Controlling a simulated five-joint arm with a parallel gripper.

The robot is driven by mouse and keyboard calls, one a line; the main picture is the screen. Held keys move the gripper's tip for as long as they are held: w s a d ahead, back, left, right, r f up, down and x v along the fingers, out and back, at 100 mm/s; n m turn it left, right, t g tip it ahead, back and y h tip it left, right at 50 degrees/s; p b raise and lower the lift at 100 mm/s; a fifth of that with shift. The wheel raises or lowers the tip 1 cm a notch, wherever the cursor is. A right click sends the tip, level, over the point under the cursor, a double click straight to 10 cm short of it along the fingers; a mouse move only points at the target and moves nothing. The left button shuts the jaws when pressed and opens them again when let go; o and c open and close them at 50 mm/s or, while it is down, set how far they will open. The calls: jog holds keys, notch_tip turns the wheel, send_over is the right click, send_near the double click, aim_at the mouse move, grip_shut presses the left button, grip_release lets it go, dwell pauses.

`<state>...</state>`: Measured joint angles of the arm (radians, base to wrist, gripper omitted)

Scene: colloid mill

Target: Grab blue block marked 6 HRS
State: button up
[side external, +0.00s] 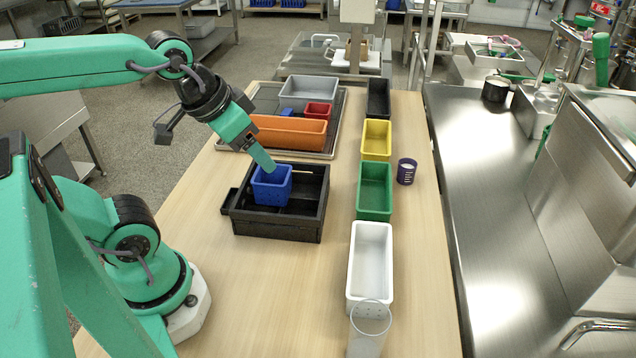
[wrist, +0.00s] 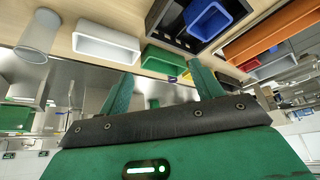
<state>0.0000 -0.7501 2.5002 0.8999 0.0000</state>
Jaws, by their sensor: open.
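No block with a readable 6 HRS mark shows. A blue open-topped bin (side external: 272,190) sits in a black slatted crate (side external: 291,232) on the wooden table; it also shows at the top of the wrist view (wrist: 207,20). A small blue piece (side external: 287,112) lies on the grey tray behind the orange bin, partly hidden; I cannot tell if it is a block. My gripper (side external: 268,168) points down, its tip overlapping the blue bin's rim in the side view; contact is unclear. In the wrist view its green fingers (wrist: 163,80) are spread, with nothing between them.
An orange bin (side external: 287,131), a red bin (side external: 318,110) and a grey bin (side external: 308,87) stand on the tray. Black, yellow (side external: 376,140), green (side external: 375,191) and white (side external: 369,265) bins line the right. A dark purple cup (side external: 406,171) stands beside them.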

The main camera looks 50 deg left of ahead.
jog(key=shift+c, duration=0.3)
jog(key=w+a+r+n+y, duration=0.1)
jog(key=w+a, duration=0.2)
jog(key=w, duration=0.3)
jog(key=w+a+r, duration=0.2)
jog(key=w+a, duration=0.1)
jog(key=w, duration=0.3)
jog(key=n+y, duration=0.3)
jog(key=n, duration=0.1)
send_over(286, 112)
jog(key=s+d, duration=0.2)
jog(key=s, duration=0.1)
notch_tip(286, 112, down, 20)
jog(key=shift+x, duration=1.2)
jog(key=shift+w+f, duration=0.1)
jog(key=shift+x, duration=2.5)
